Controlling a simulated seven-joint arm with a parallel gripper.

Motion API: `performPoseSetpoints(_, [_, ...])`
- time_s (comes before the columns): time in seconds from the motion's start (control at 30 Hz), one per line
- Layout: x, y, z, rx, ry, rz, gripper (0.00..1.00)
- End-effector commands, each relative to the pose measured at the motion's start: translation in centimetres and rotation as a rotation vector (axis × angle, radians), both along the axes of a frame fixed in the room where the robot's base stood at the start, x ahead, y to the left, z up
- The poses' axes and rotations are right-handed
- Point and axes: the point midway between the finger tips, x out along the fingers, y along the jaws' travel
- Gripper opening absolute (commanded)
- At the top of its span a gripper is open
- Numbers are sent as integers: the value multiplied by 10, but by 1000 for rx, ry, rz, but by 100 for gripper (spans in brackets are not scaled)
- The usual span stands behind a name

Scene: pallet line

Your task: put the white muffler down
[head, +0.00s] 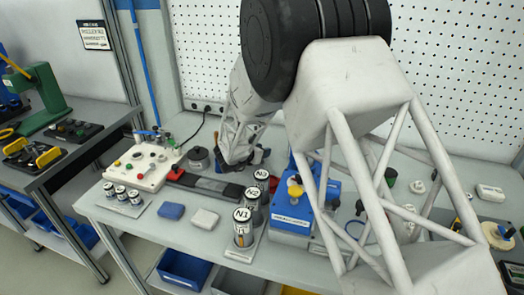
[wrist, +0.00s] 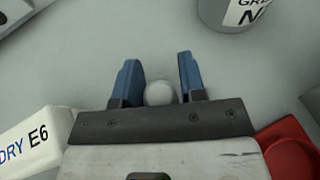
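The white muffler (wrist: 160,92) shows in the wrist view as a pale round end between the two blue fingers of my gripper (wrist: 157,75). The fingers stand apart by about its width, and it appears gripped close to the palm. Plain grey surface shows past the fingertips. In the head view my gripper (head: 237,160) is low over the back of the table, behind the labelled canisters. The muffler cannot be made out there, and the fingertips are hard to tell apart from the wrist.
Canisters N1 (head: 243,232), N2 and N3 stand in a row in front of my gripper. A white box with buttons (head: 145,167) is at left, a blue box (head: 291,215) at right. In the wrist view, a canister (wrist: 228,12), white labelled item (wrist: 32,140) and red item (wrist: 290,148) surround clear surface.

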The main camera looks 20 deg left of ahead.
Motion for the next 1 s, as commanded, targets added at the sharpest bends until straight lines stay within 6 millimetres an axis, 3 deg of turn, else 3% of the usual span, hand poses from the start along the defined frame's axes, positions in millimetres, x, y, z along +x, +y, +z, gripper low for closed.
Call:
performPoseSetpoints(0.1, [0,0,0,0,0,0,54])
performPoseSetpoints(0.57, [-2,1,5,0,0,1,54])
performPoseSetpoints(1.0, [-45,19,24,1,0,2,54])
